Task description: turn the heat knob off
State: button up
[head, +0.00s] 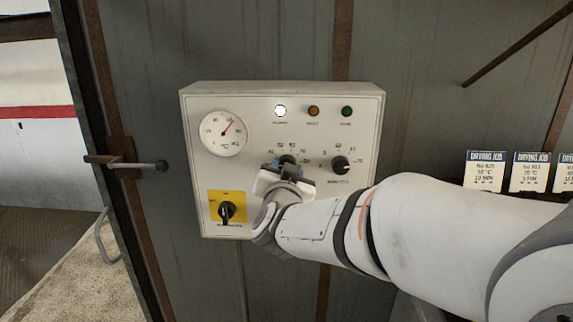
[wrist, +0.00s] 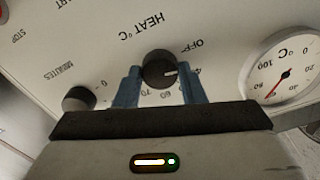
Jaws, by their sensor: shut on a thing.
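The heat knob (head: 288,159) is a round black knob on the pale control box (head: 250,97), partly hidden by my gripper (head: 285,166) in the head view. In the wrist view, turned nearly upside down, the heat knob (wrist: 159,68) sits between the blue fingers of my gripper (wrist: 160,84), one on each side. My gripper is shut on it. The knob's white pointer line points right in that view, toward the low number beside OFF. The OFF mark (wrist: 190,46) is just above that number.
A black minutes knob (head: 341,165) is close on the right. A black switch on a yellow plate (head: 227,208) is at lower left, below a round temperature gauge (head: 223,133). A white lamp (head: 280,111) is lit. A door handle (head: 127,163) juts out left of the box.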

jog(key=shift+n+p, duration=0.75)
jog(key=shift+n, duration=1.15)
jog(key=o, duration=1)
jog(key=s, duration=0.4)
jog(key=s+b, duration=0.1)
jog(key=s, duration=0.2)
jog(key=shift+s+a, duration=0.2)
jog(key=shift+s, duration=0.2)
jog(key=shift+b, duration=0.3)
